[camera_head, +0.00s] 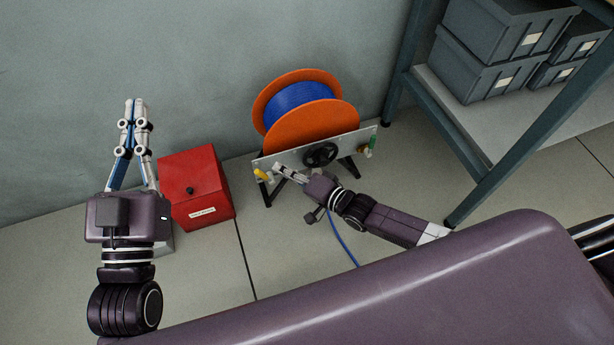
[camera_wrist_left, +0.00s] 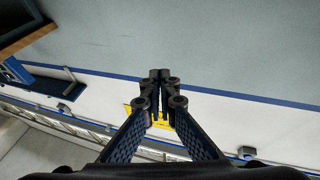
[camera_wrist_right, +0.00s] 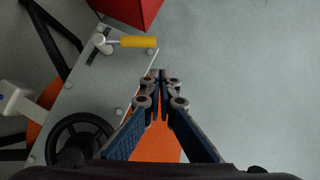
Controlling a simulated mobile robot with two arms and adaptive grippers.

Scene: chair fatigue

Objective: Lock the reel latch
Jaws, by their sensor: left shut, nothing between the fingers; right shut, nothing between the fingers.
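The reel stands by the wall, with orange flanges (camera_head: 310,122) and a blue wound middle (camera_head: 295,98). A pale panel (camera_head: 292,161) on its front carries a black handwheel (camera_head: 320,154), a yellow-gripped lever (camera_head: 262,175) at the left end and a green-gripped part (camera_head: 373,143) at the right end. I cannot tell which is the latch. My right gripper (camera_head: 277,169) is shut and empty by the panel's left end. In the right wrist view the yellow lever (camera_wrist_right: 138,42) lies just beyond the fingertips, apart from them. My left gripper (camera_head: 136,103) is shut and empty, raised at the left.
A red box (camera_head: 197,186) stands left of the reel. A shelf unit (camera_head: 450,135) with several grey bins (camera_head: 490,65) stands at the right. A blue line (camera_head: 342,242) runs over the floor below the reel. Floor between box and reel is partly clear.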

